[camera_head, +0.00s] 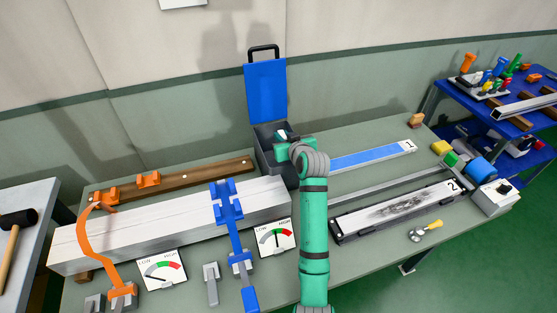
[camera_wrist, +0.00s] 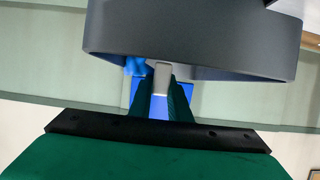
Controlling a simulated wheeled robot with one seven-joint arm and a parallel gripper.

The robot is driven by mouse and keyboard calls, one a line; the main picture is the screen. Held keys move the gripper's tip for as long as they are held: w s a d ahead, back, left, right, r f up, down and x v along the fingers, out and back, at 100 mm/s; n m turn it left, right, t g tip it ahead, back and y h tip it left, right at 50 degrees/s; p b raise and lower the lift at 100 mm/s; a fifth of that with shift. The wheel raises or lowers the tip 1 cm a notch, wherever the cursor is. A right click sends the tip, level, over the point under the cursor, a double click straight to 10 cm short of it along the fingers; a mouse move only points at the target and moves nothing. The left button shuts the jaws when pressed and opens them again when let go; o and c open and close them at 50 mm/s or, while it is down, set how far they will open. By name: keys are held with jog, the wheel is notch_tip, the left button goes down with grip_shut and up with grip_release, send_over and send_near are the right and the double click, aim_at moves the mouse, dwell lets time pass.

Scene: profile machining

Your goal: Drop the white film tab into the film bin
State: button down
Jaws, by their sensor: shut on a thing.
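My gripper (camera_head: 283,142) is at the back middle of the bench, over or in the mouth of the dark grey bin (camera_head: 265,171), whose blue lid (camera_head: 266,92) stands open. A small white piece (camera_head: 281,133), which looks like the film tab, shows at the gripper in the head view. In the wrist view, the green fingers (camera_wrist: 161,98) are close together on a pale grey-white piece (camera_wrist: 162,78). My arm and gripper hide part of the bin's opening. I cannot tell how deep the fingers are.
A white profile (camera_head: 150,220) lies left of the bin, with an orange clamp (camera_head: 95,250) and a blue clamp (camera_head: 231,225). A blue strip marked 1 (camera_head: 365,157) and a dark tray marked 2 (camera_head: 350,226) lie to the right. A blue cart (camera_head: 480,105) stands at far right.

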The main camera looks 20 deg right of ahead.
jog(key=shift+d, duration=0.3)
jog(key=c, duration=1.6)
grip_release()
jog(key=shift+s+d, duration=0.1)
jog(key=shift+d, duration=0.05)
jog(key=shift+a, duration=0.2)
jog(key=shift+a+r, duration=0.1)
jog(key=v, duration=1)
jog(key=shift+s+d+r, duration=0.15)
jog(key=shift+s+d, duration=0.2)
